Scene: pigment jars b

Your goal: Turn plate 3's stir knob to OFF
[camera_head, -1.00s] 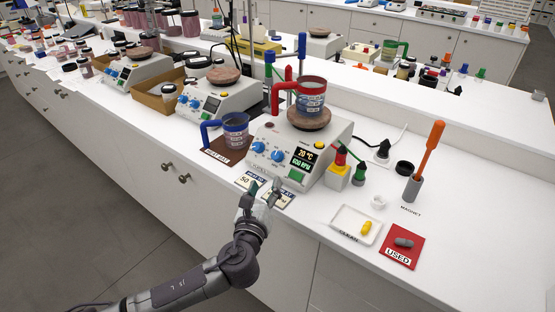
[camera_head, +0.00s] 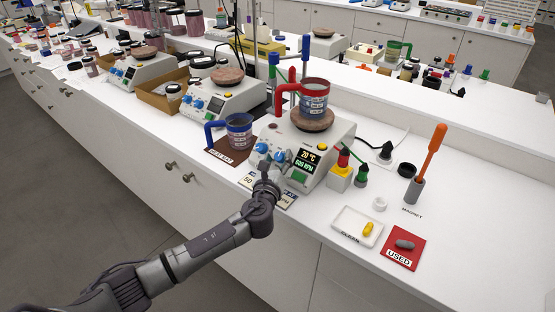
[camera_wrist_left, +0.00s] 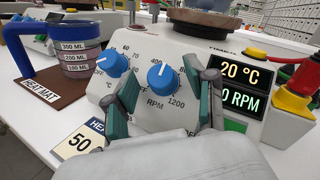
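The nearest hotplate stirrer (camera_head: 335,148) has two blue knobs on its sloped front. Its plate number is not readable. The right knob, marked RPM (camera_wrist_left: 161,75), points up with its white line near the top of the dial. The display (camera_head: 306,160) reads 20 °C and 600 RPM. My right gripper is out of view.
A red-handled beaker (camera_head: 313,98) stands on the plate. A blue-handled beaker (camera_head: 238,132) stands on the brown heat mat (camera_head: 217,151) to the left. Cards lie before the stirrer. Red and green plugs, a white tray (camera_head: 346,234) and a red USED card (camera_head: 416,254) are at right.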

